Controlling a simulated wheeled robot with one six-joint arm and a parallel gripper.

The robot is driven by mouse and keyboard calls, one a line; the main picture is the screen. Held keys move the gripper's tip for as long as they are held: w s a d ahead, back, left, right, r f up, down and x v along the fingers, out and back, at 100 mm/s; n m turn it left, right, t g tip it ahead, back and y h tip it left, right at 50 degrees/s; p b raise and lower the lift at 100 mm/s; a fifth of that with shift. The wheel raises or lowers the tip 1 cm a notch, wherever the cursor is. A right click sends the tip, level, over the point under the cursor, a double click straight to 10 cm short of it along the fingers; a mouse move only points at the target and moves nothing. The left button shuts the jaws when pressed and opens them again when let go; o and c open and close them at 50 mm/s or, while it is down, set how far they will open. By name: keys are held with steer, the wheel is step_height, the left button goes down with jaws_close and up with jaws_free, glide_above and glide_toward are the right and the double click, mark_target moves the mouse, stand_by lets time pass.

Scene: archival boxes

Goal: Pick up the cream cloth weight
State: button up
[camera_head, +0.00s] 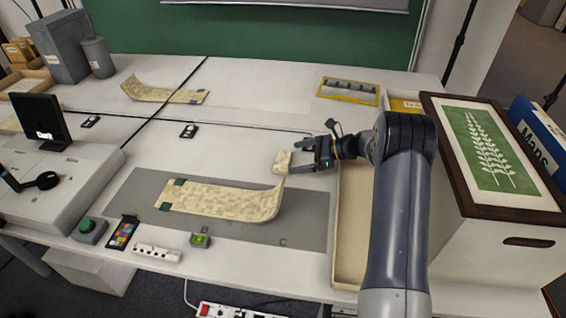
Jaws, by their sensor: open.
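A small cream cloth weight (281,162) lies at the upper right end of a long patterned cream strip (222,200), near the grey mat's (305,224) back edge. My gripper (297,157) comes in from the right, low over the table, with its jaws open toward the weight. The fingertips are at the weight's right side. I cannot tell whether they touch it or reach around it. The strip's right end curls up, and green tabs sit at its left end.
A shallow cream tray (346,232) lies right of the mat, partly hidden by my arm. A large white box with a framed fern picture (488,150) stands beyond it. Another curled strip (165,94) lies at the back left. A green button (88,228) and colour card (122,233) are at the front left.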

mark_target(290, 160)
steer(key=x, duration=0.4)
steer(key=shift+s+a+f, duration=0.15)
steer(key=shift+a+f, duration=0.1)
steer(key=shift+f, duration=0.1)
steer(key=shift+c, duration=0.4)
steer(key=shift+r, duration=0.1)
steer(key=c, duration=1.1)
